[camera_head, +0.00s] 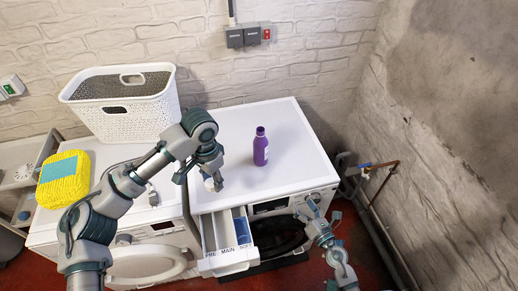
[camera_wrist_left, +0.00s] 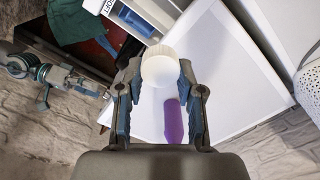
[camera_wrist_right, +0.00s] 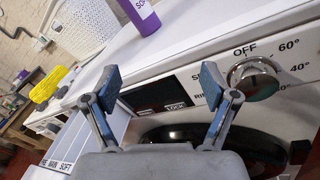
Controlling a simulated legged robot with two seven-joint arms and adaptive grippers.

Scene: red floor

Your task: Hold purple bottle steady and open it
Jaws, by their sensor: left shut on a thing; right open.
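The purple bottle (camera_head: 260,150) stands upright on the white washing machine top, with a purple top on its neck. It also shows in the left wrist view (camera_wrist_left: 174,122) and, cut off by the upper edge, in the right wrist view (camera_wrist_right: 142,14). My left gripper (camera_head: 206,180) is left of the bottle, apart from it, and shut on a round white cup (camera_wrist_left: 160,68). The cup is near the machine's front edge, above the open drawer. My right gripper (camera_head: 316,214) is open and empty in front of the machine's control panel; its fingers show in the right wrist view (camera_wrist_right: 160,86).
The detergent drawer (camera_head: 224,243) is pulled out, with a blue part in its right compartment. A white basket (camera_head: 124,120) and a yellow sponge package (camera_head: 64,184) stand on the left. A dial (camera_wrist_right: 254,78) projects from the panel. The machine top around the bottle is clear.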

